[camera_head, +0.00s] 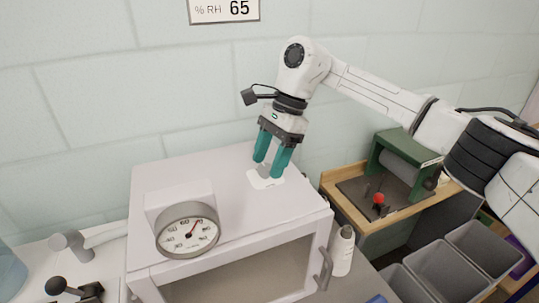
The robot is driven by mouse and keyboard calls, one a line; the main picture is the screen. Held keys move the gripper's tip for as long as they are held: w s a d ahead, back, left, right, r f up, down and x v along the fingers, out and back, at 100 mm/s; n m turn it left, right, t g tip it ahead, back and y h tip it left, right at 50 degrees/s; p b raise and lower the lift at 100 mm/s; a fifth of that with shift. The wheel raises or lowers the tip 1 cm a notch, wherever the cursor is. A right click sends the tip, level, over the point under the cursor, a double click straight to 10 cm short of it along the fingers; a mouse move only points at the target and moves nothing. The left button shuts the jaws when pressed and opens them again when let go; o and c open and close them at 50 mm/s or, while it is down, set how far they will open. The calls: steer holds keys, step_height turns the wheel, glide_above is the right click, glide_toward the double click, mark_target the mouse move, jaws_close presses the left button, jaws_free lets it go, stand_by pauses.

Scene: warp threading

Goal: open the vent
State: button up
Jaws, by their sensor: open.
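A small white plate (266,183), which looks like the vent, lies on the flat top of a pale cabinet (160,178), near its back right. A small grey part shows at the plate, between my fingertips. My gripper (268,169) points down with its two teal fingers apart, straddling that grey part. The fingers hide some of the plate. I cannot tell whether they touch the grey part, nor how the vent is set.
A round gauge (188,230) stands at the cabinet's front left, its red needle pointing up and right. A white bottle (342,252) stands beside the cabinet door handle (323,270). A green roller press (408,157) and grey bins (455,268) are at right. A wall sign reads 65.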

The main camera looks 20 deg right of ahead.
steer(key=shift+f, duration=0.15)
steer(key=shift+c, duration=0.3)
steer(key=c, duration=1)
